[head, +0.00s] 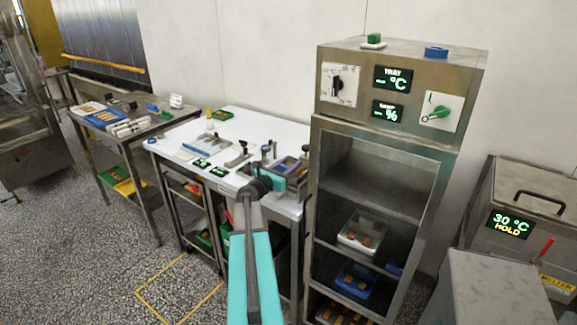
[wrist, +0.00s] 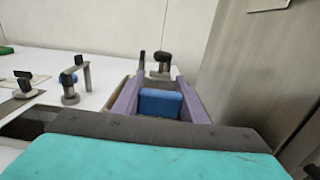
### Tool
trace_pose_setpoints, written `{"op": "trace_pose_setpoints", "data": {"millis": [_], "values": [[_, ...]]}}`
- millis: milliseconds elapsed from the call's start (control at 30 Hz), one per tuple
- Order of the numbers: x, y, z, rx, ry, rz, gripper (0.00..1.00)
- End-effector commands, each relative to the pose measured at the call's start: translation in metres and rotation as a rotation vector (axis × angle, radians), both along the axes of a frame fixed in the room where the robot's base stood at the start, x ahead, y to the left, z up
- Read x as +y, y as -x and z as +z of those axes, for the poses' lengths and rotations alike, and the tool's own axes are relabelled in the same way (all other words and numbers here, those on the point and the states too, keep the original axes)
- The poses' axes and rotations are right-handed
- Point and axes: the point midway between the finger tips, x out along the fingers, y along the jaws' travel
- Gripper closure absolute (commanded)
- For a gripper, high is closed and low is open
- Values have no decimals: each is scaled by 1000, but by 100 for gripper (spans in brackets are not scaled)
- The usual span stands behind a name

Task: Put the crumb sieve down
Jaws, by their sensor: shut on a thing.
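My gripper (wrist: 160,98) reaches over the right end of the white worktable, with its two purple-grey fingers pointing away from the wrist. It is shut on a blue block-like part (wrist: 160,104) between the fingers, which I take to be the grip of the crumb sieve. The sieve's mesh and most of its body are hidden by my fingers and wrist. A pale rim shows around the fingers; I cannot tell whether it belongs to the sieve or to a tray beneath. In the head view my gripper (head: 288,166) is small, and contact with the table is unclear.
The white worktable (head: 228,132) holds metal fixtures and a post with a dark knob (wrist: 162,62) beyond my fingers. A tall steel cabinet (head: 397,75) stands close on the right. A steel side table (head: 150,127) with trays is at left. Clear white surface lies towards the table's back.

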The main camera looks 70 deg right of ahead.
Motion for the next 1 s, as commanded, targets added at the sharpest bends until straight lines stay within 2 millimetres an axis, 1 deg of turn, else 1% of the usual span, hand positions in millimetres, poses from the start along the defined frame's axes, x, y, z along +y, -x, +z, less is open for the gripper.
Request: {"op": "trace_pose_setpoints", "data": {"millis": [267,433,467,533,567,867,1000], "values": [[0,0,-1,0,1,-1,87],[0,0,-4,1,1,-1,87],[0,0,-4,0,0,-1,56],[0,1,-3,0,0,-1,44],[0,1,-3,0,0,-1,43],[0,1,-3,0,0,-1,43],[0,1,0,0,0,-1,43]]}}
